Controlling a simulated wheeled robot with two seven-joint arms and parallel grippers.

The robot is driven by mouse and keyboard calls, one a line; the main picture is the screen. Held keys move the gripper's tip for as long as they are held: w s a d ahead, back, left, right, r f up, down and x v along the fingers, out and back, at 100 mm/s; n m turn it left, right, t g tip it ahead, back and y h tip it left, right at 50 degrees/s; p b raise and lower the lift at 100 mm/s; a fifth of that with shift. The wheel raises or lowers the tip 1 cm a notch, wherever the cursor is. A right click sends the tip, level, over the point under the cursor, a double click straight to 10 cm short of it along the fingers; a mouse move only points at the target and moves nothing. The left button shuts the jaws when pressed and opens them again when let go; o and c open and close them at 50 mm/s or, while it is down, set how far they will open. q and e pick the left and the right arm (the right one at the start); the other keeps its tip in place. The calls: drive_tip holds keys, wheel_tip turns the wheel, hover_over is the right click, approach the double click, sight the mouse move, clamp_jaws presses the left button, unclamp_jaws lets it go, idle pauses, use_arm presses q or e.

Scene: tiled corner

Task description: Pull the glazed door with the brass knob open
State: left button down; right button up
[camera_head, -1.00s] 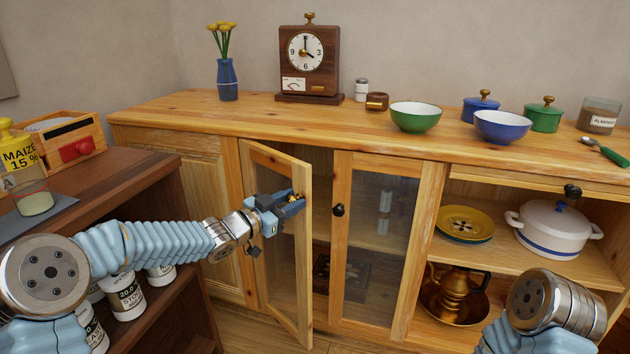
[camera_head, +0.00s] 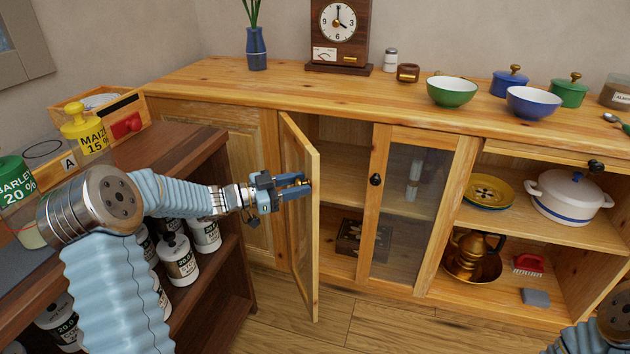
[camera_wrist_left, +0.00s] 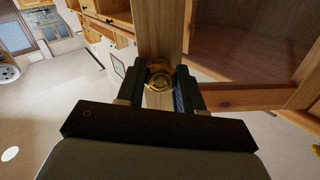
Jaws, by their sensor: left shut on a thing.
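The glazed door with the brass knob (camera_head: 301,215) stands swung well out from the cabinet, seen nearly edge-on. The brass knob (camera_wrist_left: 159,77) sits between my left fingers in the left wrist view. My left gripper (camera_head: 302,186) is shut on the knob at the door's free edge. In the left wrist view both fingers (camera_wrist_left: 158,85) lie on either side of the knob. The knob is mostly hidden by the fingers in the head view. My right arm (camera_head: 606,325) shows only in part at the lower right; its gripper is out of view.
A second glazed door (camera_head: 412,205) with a black knob is shut beside the opening. A dark wooden shelf (camera_head: 215,160) with several jars stands at the left, close to my left arm. Bowls and a clock (camera_head: 340,32) stand on the cabinet top. The floor (camera_head: 370,325) before the cabinet is clear.

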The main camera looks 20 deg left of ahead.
sight(308, 171)
idle(0.3)
use_arm(q)
drive_tip(key=c, duration=0.7)
unclamp_jaws()
wheel_tip(308, 171, up, 3)
drive_tip(key=shift+r, duration=0.1)
drive_tip(key=s+d+r, duration=0.2)
drive_tip(key=s+r, duration=0.1)
drive_tip(key=s, duration=0.1)
drive_tip(key=s+d+r, duration=0.2)
drive_tip(key=s+r, duration=0.1)
drive_tip(key=s, duration=0.1)
drive_tip(key=s+d+r+b, duration=0.1)
drive_tip(key=s+d+r, duration=0.1)
drive_tip(key=s+r, duration=0.1)
drive_tip(key=shift+s+d+r, duration=0.15)
drive_tip(key=shift+s+r, duration=0.25)
drive_tip(key=shift+s, duration=0.4)
